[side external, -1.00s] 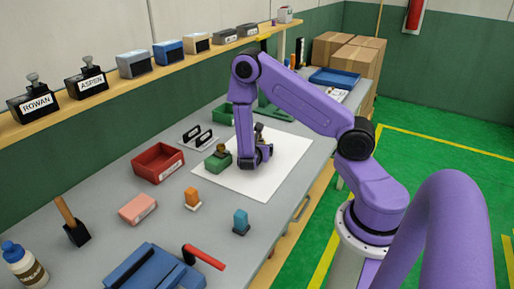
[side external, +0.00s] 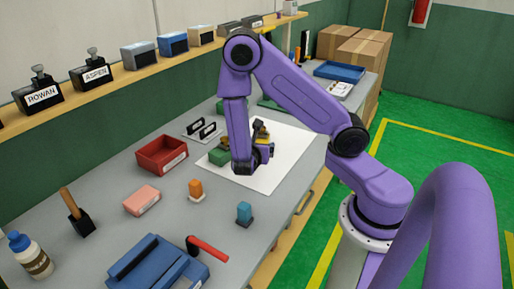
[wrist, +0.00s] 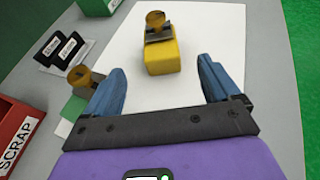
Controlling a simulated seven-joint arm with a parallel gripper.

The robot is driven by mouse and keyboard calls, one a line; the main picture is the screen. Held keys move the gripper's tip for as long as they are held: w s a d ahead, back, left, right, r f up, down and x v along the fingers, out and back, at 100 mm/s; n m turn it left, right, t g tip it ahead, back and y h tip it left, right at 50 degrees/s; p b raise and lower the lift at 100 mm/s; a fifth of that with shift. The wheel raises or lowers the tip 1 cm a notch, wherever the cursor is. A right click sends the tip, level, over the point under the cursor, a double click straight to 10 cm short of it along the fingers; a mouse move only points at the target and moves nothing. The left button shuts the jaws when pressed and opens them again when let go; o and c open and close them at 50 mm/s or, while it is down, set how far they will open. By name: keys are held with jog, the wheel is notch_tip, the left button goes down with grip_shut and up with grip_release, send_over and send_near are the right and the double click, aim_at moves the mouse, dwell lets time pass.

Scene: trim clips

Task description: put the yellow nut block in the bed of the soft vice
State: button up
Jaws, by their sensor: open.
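The yellow nut block (wrist: 162,58) stands on the white sheet in the wrist view, with a brass nut on top. In the side view it (side external: 265,138) is partly hidden behind my gripper (side external: 259,157). My gripper (wrist: 165,80) is open and empty, its blue fingers apart. The block lies beyond the fingertips, between their lines. A blue vice-like fixture (side external: 155,268) with a red handle, seemingly the soft vice, sits at the near edge of the side view, well away and partly cut off.
A green block (side external: 219,157) with a similar nut (wrist: 85,78) stands close left of my gripper. A red scrap bin (side external: 162,155), pink block (side external: 142,200), orange piece (side external: 196,188) and blue piece (side external: 244,213) stand on the bench between sheet and vice.

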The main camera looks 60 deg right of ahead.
jog(key=s+a+r+m+g+y, duration=0.2)
jog(key=s+a+r+m+y, duration=0.1)
jog(key=s+a+r+m, duration=0.2)
jog(key=shift+s+a+r+m+g, duration=0.25)
jog(key=shift+s+a+m+g, duration=0.25)
jog(key=shift+s, duration=0.65)
jog(key=shift+o, duration=1)
jog(key=s+a+r+m+g+y, duration=0.2)
jog(key=s+a+r+m+y, duration=0.2)
jog(key=s+a+y, duration=0.6)
jog(key=s+a+r, duration=0.1)
jog(key=s, duration=0.3)
jog(key=shift+s+r, duration=0.3)
jog(key=shift+r, duration=0.1)
